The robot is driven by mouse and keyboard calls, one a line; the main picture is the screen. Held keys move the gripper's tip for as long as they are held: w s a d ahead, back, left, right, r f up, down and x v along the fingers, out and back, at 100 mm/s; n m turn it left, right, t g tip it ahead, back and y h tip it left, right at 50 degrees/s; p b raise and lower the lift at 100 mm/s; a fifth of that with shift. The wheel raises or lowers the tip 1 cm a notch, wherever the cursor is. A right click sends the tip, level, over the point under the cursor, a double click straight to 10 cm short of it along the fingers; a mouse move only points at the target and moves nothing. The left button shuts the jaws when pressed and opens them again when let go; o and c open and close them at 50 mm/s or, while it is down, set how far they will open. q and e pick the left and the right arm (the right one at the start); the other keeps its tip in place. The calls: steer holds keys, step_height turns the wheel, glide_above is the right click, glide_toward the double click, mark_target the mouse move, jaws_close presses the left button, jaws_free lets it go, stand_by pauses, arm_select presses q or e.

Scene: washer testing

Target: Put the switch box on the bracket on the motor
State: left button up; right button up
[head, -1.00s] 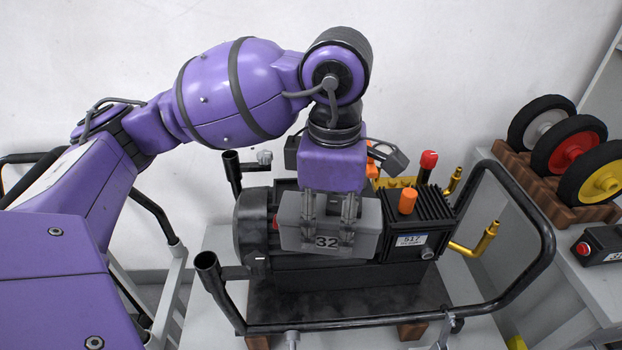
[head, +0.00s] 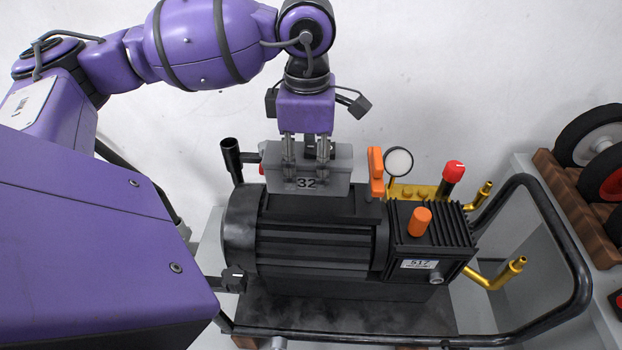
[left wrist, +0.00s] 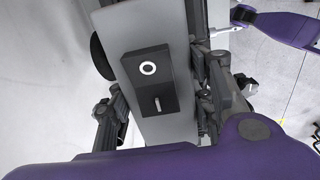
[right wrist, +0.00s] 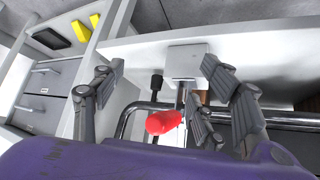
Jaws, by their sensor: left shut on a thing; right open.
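The switch box is a grey box marked 32 (head: 345,178). In the head view it is over the motor's rear top side, and I cannot tell whether it touches the motor. My left gripper (head: 306,165) is shut on it from above. The left wrist view shows the grey box (left wrist: 185,85) between the fingers, with a black panel, white ring and small lever. The dark finned motor (head: 315,240) lies on the cart below. The bracket is not clearly visible, perhaps hidden by the box. My right gripper (right wrist: 165,95) is open, apart from the motor, outside the head view.
Right of the box are an orange handle (head: 376,172), a round gauge (head: 398,162), a red-capped rod (head: 453,172) and brass pipes (head: 500,275). A black cart rail (head: 560,230) surrounds the motor. Wheels (head: 595,137) stand at right. A red knob (right wrist: 163,121) is near my right fingers.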

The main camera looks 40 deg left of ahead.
mark_target(309, 146)
arm_select(q)
steer(key=shift+w+f, duration=0.1)
steer(key=shift+f, duration=2.2)
steer(key=shift+f, duration=0.15)
steer(key=o, duration=1.6)
steer(key=shift+c, duration=0.2)
step_height(309, 146, up, 12)
steer(key=shift+r, duration=0.2)
